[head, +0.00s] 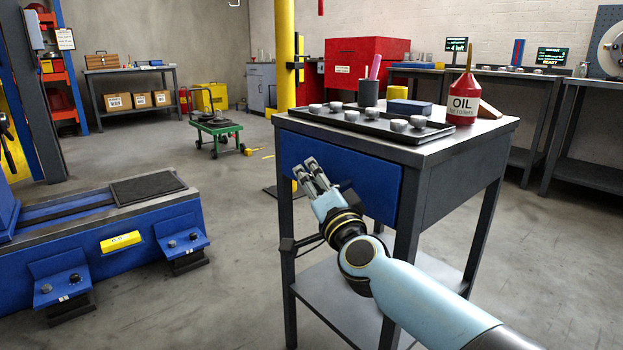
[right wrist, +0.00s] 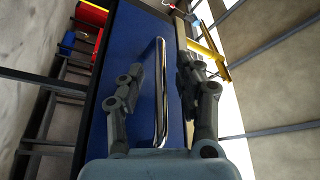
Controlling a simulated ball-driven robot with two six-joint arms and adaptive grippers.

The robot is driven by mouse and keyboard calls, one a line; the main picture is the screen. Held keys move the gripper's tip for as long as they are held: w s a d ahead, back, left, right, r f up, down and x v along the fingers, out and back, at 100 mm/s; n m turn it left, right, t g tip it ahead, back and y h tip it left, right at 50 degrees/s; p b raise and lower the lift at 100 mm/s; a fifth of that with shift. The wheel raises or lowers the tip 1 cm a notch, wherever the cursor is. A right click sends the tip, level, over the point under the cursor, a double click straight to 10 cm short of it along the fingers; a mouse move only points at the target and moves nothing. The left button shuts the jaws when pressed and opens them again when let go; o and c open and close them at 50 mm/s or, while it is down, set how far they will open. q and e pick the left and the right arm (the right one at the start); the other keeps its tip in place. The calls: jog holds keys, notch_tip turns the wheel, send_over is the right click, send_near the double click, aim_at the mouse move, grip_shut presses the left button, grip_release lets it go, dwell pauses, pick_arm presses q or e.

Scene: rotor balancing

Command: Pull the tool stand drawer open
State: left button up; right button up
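The tool stand (head: 450,155) is a dark grey table with a blue drawer (head: 372,182) under its top. The drawer front looks flush with the stand. My right gripper (head: 308,168) is in front of the left part of the drawer. In the right wrist view the blue drawer front (right wrist: 120,45) carries a chrome bar handle (right wrist: 161,100). The fingers of my right gripper (right wrist: 160,62) are apart, one on each side of the handle, with visible gaps. In the head view the handle cannot be made out. My left gripper is not in view.
On the stand top are a dark tray (head: 345,122) with several small metal weights, a dark cup (head: 368,93), and a red oil bottle (head: 464,100). A blue machine bed (head: 130,232) stands at left. The floor between it and the stand is clear.

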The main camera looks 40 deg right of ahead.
jog(key=shift+w+d+r, duration=0.1)
jog(key=shift+w, duration=0.3)
grip_shut()
